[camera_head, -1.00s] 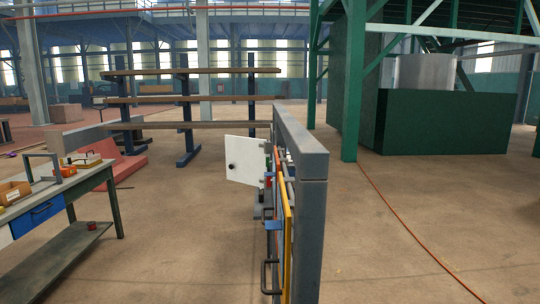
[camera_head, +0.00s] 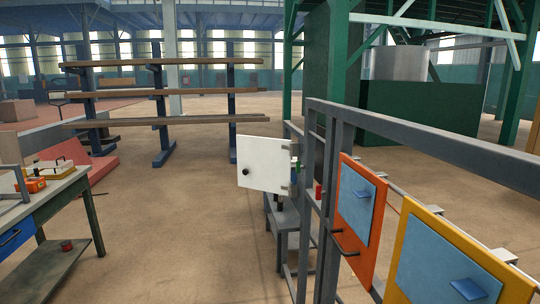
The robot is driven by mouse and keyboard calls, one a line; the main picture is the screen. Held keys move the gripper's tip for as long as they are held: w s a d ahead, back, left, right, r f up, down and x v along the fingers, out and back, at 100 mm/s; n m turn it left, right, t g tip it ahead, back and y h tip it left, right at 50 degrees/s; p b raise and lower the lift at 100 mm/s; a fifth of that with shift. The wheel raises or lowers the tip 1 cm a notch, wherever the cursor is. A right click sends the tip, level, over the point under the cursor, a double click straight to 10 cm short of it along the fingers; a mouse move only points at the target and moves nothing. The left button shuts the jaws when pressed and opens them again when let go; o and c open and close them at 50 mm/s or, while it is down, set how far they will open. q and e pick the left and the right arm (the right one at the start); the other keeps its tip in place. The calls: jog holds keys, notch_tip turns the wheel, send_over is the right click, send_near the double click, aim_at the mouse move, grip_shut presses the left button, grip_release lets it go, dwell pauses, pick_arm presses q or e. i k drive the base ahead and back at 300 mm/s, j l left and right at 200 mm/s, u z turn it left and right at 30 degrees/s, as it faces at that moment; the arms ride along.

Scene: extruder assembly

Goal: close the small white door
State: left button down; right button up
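The small white door (camera_head: 264,166) stands open on the grey metal frame (camera_head: 334,150), swung out to the left of it. It has a dark round knob (camera_head: 246,172) near its free left edge. Its hinge side is at the right, by the frame. Small green and red parts show beside the hinge side. Neither of my grippers is in the picture.
An orange panel (camera_head: 345,242) and a yellow-framed panel (camera_head: 400,276) with blue plates are on the frame at right. A workbench (camera_head: 50,196) with a blue drawer stands at left. The floor (camera_head: 180,235) between bench and frame is clear.

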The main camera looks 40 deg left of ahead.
aim_at(268, 161)
jog(key=i+j+z, duration=0.1)
jog(key=j+z, duration=0.3)
jog(key=j, duration=0.3)
jog(key=j+z, duration=0.45)
jog(key=j, duration=0.2)
jog(key=k+j+z, duration=0.1)
jog(key=j+z, duration=0.3)
jog(key=j, duration=0.3)
jog(key=j+z, duration=0.25)
jog(key=j, duration=0.35)
jog(key=k+j+z, duration=0.1)
jog(key=j+z, duration=0.15)
jog(key=j, duration=0.35)
jog(key=j+u, duration=0.15)
jog(key=u, duration=0.35)
jog(key=i+j+u, duration=0.1)
jog(key=u, duration=0.35)
